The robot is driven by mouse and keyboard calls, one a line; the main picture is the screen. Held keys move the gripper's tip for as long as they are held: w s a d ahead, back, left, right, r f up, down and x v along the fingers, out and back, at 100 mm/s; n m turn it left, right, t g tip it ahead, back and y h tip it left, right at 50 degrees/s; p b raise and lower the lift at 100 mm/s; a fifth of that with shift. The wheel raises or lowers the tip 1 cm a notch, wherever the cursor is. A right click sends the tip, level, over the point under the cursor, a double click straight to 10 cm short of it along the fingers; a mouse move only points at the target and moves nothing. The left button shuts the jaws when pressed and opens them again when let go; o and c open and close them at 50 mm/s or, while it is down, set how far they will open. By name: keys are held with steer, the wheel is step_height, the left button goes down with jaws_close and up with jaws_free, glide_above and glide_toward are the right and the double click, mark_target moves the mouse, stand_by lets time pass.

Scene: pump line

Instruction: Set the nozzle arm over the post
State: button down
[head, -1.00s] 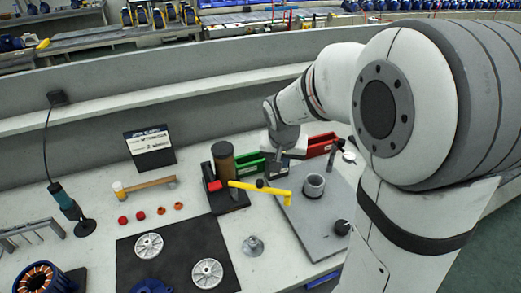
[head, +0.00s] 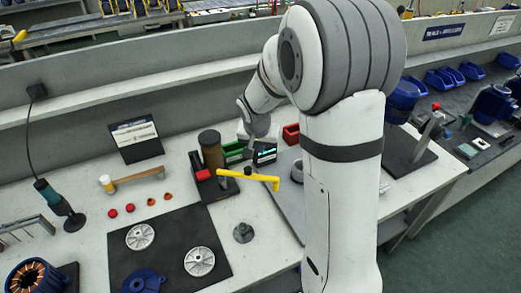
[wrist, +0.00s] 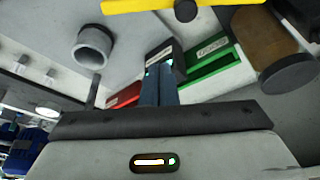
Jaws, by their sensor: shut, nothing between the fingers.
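The yellow nozzle arm (head: 250,177) is a bent bar with a black knob (head: 248,170), reaching right from beside a dark brown cylinder (head: 211,150). It also crosses the top of the wrist view (wrist: 140,5). A hollow grey upright cylinder (wrist: 92,45), possibly the post, stands on a grey plate; in the head view my arm mostly hides it. The nozzle arm's bent end is left of it, not over it. My gripper (wrist: 158,72) is shut and empty, behind the nozzle arm in the head view and apart from it. A small black labelled box is close to its fingertips.
Green (wrist: 215,70) and red (wrist: 123,97) bins stand behind the gripper. A brown-handled hammer (head: 135,179), red caps and a black mat (head: 165,235) with metal discs lie left. A small metal cone-shaped part (head: 243,232) stands in front of the nozzle arm.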

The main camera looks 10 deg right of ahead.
mark_target(248, 177)
step_height(248, 177, down, 7)
steer(key=s+p, duration=0.1)
steer(key=shift+s+a, duration=0.15)
steer(key=shift+a, duration=0.15)
steer(key=shift+s+d+f, duration=0.1)
steer(key=shift+f, duration=0.05)
stand_by(0.4)
